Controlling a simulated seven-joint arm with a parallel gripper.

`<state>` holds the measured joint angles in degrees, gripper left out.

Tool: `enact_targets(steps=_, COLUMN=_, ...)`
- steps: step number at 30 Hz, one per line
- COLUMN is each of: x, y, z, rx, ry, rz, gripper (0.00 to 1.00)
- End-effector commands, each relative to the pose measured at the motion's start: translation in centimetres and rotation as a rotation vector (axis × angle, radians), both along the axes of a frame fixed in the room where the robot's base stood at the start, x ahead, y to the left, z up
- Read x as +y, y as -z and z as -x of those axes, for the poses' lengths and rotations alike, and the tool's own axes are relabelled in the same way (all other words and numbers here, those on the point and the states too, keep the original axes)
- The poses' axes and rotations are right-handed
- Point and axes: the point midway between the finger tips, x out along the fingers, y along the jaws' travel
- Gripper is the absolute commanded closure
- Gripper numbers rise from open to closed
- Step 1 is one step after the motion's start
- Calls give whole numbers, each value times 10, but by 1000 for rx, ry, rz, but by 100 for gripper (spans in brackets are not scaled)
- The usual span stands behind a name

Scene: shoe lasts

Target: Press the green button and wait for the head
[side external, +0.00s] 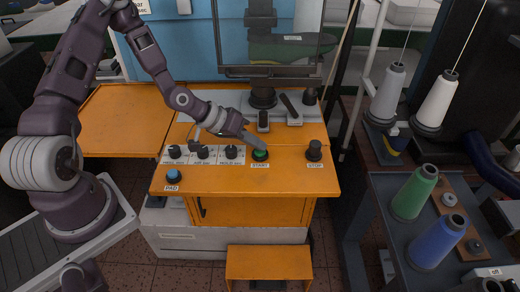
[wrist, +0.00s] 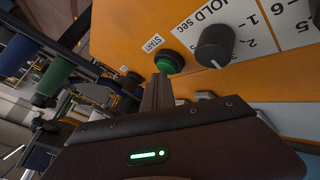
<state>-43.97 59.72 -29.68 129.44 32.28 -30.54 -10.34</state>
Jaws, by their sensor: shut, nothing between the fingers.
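The green button (side external: 260,155) sits on the orange console, above a START label. It also shows in the wrist view (wrist: 168,62), beside the HOLD sec dial. My gripper (side external: 262,146) is shut and empty, its fingertips right by the green button. In the wrist view my fingertips (wrist: 163,77) reach to the near edge of the button; I cannot tell whether they touch it. I cannot tell which part is the head; a dark round post (side external: 263,96) stands behind the console below a clear guard (side external: 280,20).
Dark dials (side external: 203,152) stand left of the green button. A black STOP knob (side external: 314,150) is to its right, and a blue PAD button (side external: 173,176) is at front left. A cart (side external: 385,225) with thread cones is at right.

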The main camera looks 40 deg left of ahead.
Motion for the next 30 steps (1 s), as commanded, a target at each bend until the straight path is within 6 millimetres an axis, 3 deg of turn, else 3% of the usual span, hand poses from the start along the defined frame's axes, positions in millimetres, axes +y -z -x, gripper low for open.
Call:
enact_targets(steps=9, x=0, y=-16, z=0, rx=1, ry=1, rz=0, gripper=100)
enact_targets(steps=18, x=0, y=-19, z=0, rx=0, ry=0, rz=0, gripper=100)
enact_targets(steps=30, x=1, y=-58, z=0, rx=-2, ry=-1, rz=0, gripper=100)
